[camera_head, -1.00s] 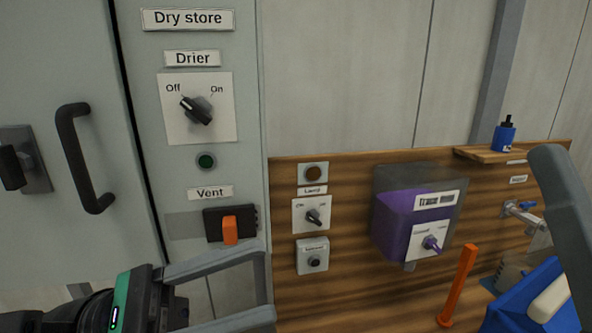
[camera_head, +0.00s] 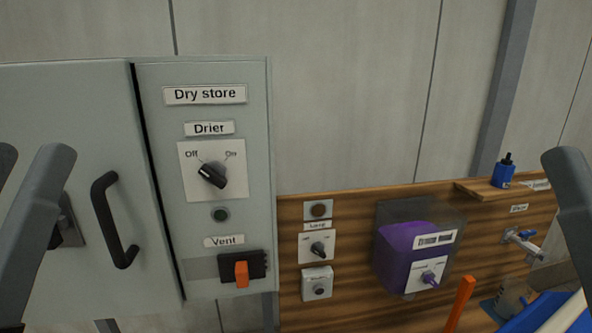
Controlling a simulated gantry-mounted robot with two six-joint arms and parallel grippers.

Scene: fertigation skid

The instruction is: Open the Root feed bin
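I see no thing labelled Root feed in this view. Grey links of my arms show at the left and right edges. Neither gripper's fingers are in view.
The cabinet carries a Drier knob (camera_head: 211,175) and an orange Vent switch (camera_head: 241,273). A lamp knob (camera_head: 317,249) is on the wooden board (camera_head: 345,209). A blue bottle (camera_head: 503,171) stands on a small shelf.

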